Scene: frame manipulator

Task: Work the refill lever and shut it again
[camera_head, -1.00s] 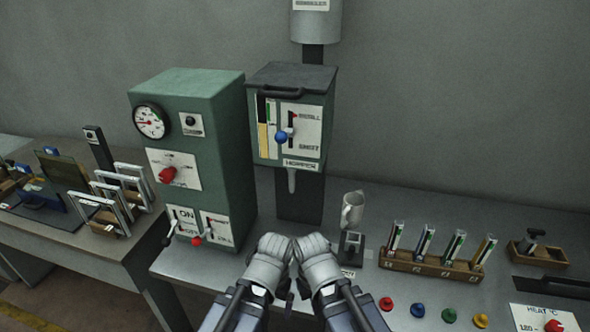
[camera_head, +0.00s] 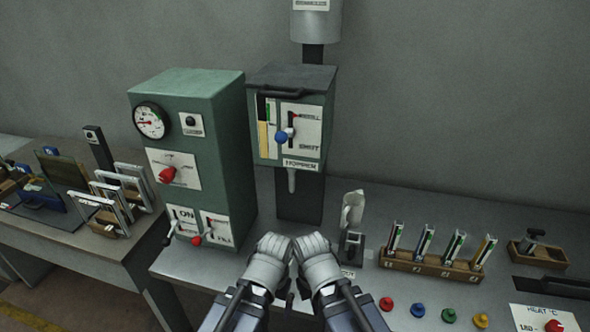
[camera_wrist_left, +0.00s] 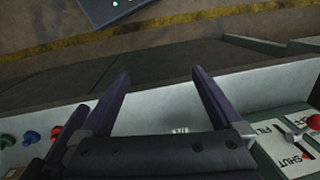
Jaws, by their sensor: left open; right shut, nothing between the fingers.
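The refill lever with a blue ball knob (camera_head: 281,137) is on the front of the green hopper box (camera_head: 290,88). Its plate reads refill above and shut below; the knob stands between the two words in height, and I cannot tell its exact setting. My left gripper (camera_wrist_left: 161,78) is open and empty in the left wrist view. In the head view its fingers are hidden behind its wrist. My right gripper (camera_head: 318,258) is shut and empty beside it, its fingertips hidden. Both are low at the bench front, well below and apart from the lever.
A green cabinet (camera_head: 190,90) with dials and a red-knobbed lever (camera_head: 197,239) stands left of the hopper. A wooden rack (camera_head: 430,264) and coloured buttons are at right.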

